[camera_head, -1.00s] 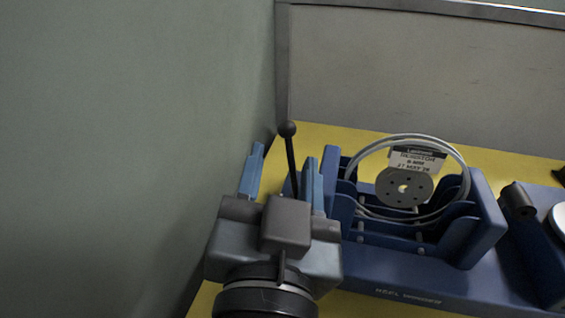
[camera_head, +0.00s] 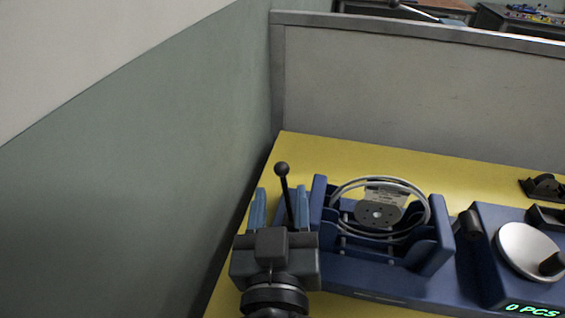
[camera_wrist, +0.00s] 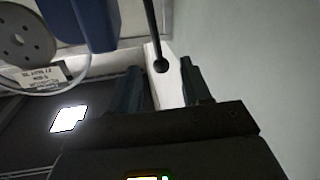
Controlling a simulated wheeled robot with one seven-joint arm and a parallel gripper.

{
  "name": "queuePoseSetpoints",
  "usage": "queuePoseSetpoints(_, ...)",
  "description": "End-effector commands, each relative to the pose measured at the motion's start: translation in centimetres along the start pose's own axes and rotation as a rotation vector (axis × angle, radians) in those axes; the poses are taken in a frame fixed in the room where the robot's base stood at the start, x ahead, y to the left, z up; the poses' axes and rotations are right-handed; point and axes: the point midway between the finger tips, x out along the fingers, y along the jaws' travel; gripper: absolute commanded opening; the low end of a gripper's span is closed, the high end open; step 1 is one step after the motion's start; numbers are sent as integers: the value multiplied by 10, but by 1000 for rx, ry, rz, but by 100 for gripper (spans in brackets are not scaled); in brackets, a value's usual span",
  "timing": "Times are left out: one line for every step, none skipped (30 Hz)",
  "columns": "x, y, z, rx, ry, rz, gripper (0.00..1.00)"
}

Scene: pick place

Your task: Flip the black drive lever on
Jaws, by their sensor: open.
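The black drive lever (camera_head: 288,198) is a thin rod with a round knob on top, standing nearly upright at the left end of the blue machine (camera_head: 375,285). My gripper (camera_head: 278,207) is open, its two blue fingers on either side of the lever in the head view, with the knob above the fingertips. In the wrist view the lever knob (camera_wrist: 160,66) shows between the fingertips of my gripper (camera_wrist: 164,78). I cannot tell whether a finger touches the rod. The lever's base is hidden behind my gripper.
A coil of grey cable (camera_head: 424,214) with a grey disc (camera_head: 378,214) sits in the blue cradle right of the lever. A white round dish (camera_head: 527,250) and a "0 PCS" display (camera_head: 532,311) are further right. A green wall (camera_head: 130,200) stands close on the left; a grey partition (camera_head: 420,90) is behind.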

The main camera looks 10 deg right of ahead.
Motion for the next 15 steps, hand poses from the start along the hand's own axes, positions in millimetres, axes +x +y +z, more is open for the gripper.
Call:
queuePoseSetpoints(9, 1, -2, 0, 0, 3, 48)
queuePoseSetpoints(14, 1, -3, 0, 1, 4, 48)
queuePoseSetpoints(21, 1, -2, 0, 1, 3, 48)
queuePoseSetpoints(25, 1, -2, 0, 1, 2, 48)
queuePoseSetpoints(30, 1, -2, 1, 1, 2, 48)
queuePoseSetpoints(36, 1, -2, 1, 0, 3, 48)
queuePoseSetpoints(39, 1, -2, 0, 0, 3, 48)
queuePoseSetpoints(43, 1, -2, 1, 0, 3, 48)
queuePoseSetpoints(47, 1, -2, 1, 0, 2, 48)
queuePoseSetpoints(50, 0, -2, 1, 0, 1, 48)
queuePoseSetpoints(52, 0, -2, 1, 1, 1, 48)
queuePoseSetpoints(54, 0, -1, 2, 1, 1, 48)
queuePoseSetpoints(56, 0, -1, 2, 0, 1, 48)
queuePoseSetpoints(57, 0, -1, 2, 0, 1, 48)
queuePoseSetpoints(58, 0, 0, 2, 0, 1, 48)
